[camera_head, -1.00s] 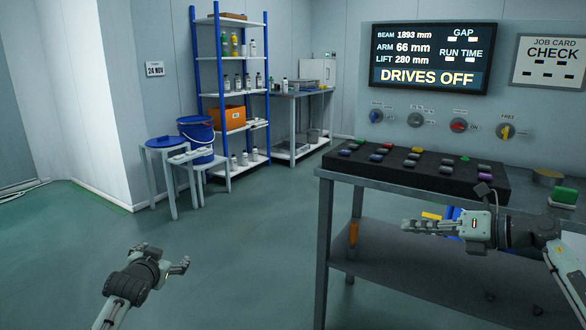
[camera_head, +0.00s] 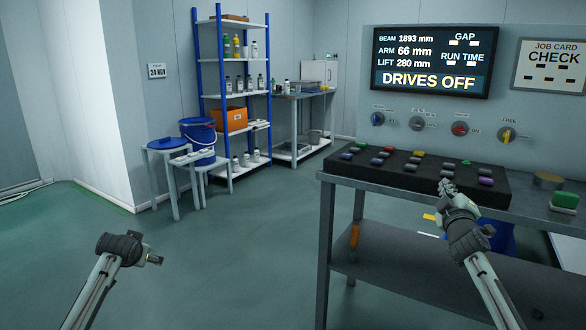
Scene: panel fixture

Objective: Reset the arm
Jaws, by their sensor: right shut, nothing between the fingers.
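My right gripper (camera_head: 446,187) is shut and empty. It points up and away, in front of the near edge of the black button panel (camera_head: 340,164) on the workbench (camera_head: 345,182); I cannot tell whether it touches the edge. My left gripper (camera_head: 154,259) is low at the left, over open floor and away from furniture. Its fingers are small and seen end-on, so their opening is unclear. The wall screen (camera_head: 433,60) reads "DRIVES OFF", with beam 1893 mm, arm 66 mm and lift 280 mm.
Several rotary knobs, one a yellow knob (camera_head: 507,134), sit on the wall behind the bench. A green block (camera_head: 565,199) and a round brass-coloured item (camera_head: 548,180) lie at the bench's right. A blue bucket (camera_head: 198,140) and shelf (camera_head: 233,93) stand back left. Mid floor is clear.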

